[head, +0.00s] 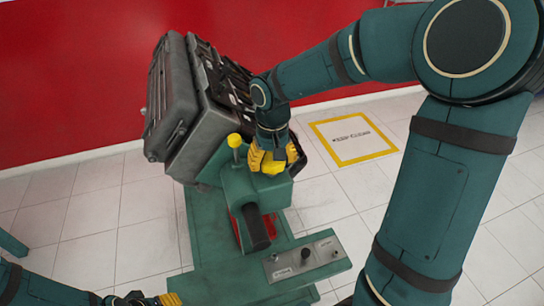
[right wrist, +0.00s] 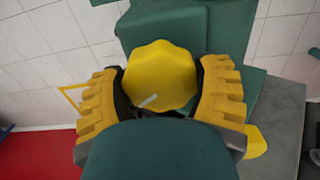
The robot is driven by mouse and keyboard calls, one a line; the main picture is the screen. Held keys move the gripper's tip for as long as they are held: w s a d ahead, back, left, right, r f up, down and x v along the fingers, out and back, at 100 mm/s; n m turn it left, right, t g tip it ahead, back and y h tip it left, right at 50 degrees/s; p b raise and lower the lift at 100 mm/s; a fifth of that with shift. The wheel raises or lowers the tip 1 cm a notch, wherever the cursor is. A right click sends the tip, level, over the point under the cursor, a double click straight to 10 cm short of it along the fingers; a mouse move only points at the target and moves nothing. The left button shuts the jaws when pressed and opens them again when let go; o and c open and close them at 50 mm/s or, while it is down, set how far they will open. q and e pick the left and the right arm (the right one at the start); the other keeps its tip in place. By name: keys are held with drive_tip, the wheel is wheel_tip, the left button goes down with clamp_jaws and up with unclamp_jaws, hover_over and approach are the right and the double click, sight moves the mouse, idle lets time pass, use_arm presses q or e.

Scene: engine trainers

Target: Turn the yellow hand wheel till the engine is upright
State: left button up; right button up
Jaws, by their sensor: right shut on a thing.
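The yellow hand wheel (right wrist: 160,72) has a lobed rim and a pale mark on its face. My right gripper (right wrist: 160,98) has its yellow ribbed fingers on both sides of the wheel, shut on it. In the head view, the right gripper (head: 273,156) comes down on the wheel (head: 270,168) from above and partly hides it. The grey and black engine (head: 190,105) sits tilted on the green stand (head: 225,240), behind and left of the wheel.
A yellow ball knob on a lever (head: 235,140) stands just left of my right gripper. A dark cylinder (head: 257,228) and a control panel (head: 305,258) are on the stand in front. A yellow-framed floor sign (head: 353,138) lies at the right. A red wall (head: 80,80) is behind the engine.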

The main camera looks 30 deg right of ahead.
drive_tip(key=n+p, duration=0.1)
drive_tip(key=n, duration=0.3)
drive_tip(key=shift+r+n, duration=0.15)
drive_tip(key=shift+n, duration=0.15)
drive_tip(key=n+p, duration=0.1)
drive_tip(key=n, duration=0.1)
drive_tip(key=shift+d+n, duration=0.1)
drive_tip(key=shift+n, duration=0.3)
drive_tip(key=n+p, duration=0.1)
drive_tip(key=n, duration=0.2)
drive_tip(key=shift+n+p, duration=0.35)
drive_tip(key=shift+n, duration=0.05)
drive_tip(key=n+p, duration=0.1)
drive_tip(key=n, duration=0.2)
drive_tip(key=shift+w, duration=0.1)
drive_tip(key=n+p, duration=0.3)
drive_tip(key=n, duration=0.2)
drive_tip(key=n+p, duration=0.2)
drive_tip(key=n, duration=0.2)
drive_tip(key=shift+w, duration=0.1)
drive_tip(key=n+p, duration=0.1)
drive_tip(key=n, duration=0.2)
drive_tip(key=shift+n, duration=1.4)
